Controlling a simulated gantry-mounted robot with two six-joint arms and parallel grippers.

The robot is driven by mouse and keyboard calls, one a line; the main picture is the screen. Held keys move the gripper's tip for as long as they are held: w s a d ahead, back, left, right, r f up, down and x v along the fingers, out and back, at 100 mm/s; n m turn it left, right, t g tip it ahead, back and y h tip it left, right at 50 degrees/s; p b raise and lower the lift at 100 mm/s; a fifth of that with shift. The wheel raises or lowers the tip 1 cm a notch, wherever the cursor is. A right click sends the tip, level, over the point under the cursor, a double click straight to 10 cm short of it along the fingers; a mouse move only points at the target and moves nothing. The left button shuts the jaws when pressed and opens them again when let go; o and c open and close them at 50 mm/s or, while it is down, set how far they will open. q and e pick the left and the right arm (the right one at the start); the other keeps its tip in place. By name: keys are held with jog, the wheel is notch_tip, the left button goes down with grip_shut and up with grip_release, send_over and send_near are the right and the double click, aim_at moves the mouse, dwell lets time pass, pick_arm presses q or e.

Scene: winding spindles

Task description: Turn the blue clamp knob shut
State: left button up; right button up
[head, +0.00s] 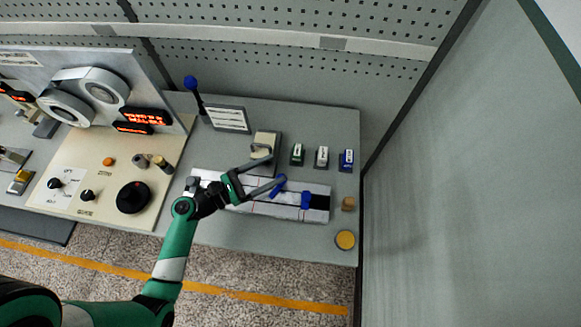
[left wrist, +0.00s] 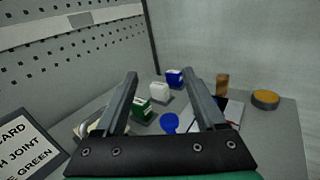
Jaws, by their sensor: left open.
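My left gripper (head: 270,168) is open over the white splicing board (head: 257,208), its two fingers spread and pointing right. A blue knob (head: 279,184) shows at the tip of its lower finger; I cannot tell if they touch. In the left wrist view a round blue knob (left wrist: 170,123) lies between the open fingers (left wrist: 160,85), beyond and below them, with nothing gripped. A second blue piece (head: 305,200) sits across the board's dark strip, to the right. I cannot tell from these views how far the knob is turned. My right gripper is not in view.
Green (head: 297,154), white (head: 321,157) and blue (head: 346,160) small boxes stand behind the board. A brown block (head: 348,203) and yellow disc (head: 345,239) are at the right edge. A sign (head: 229,119) and control panel (head: 110,180) stand left.

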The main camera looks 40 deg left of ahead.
pick_arm(q)
jog(key=shift+n, duration=0.8)
jog(key=f+b, duration=0.1)
jog(key=f, duration=0.2)
jog(key=f+b, duration=0.2)
jog(key=f, duration=0.1)
jog(key=s+f+b, duration=0.1)
jog(key=f+b, duration=0.1)
jog(key=f, duration=0.2)
jog(key=shift+s+a, duration=0.1)
jog(key=shift+a, duration=0.05)
jog(key=x, duration=0.5)
jog(key=r+x, duration=0.1)
jog(key=x, duration=0.1)
jog(key=shift+w+b, duration=0.3)
grip_shut()
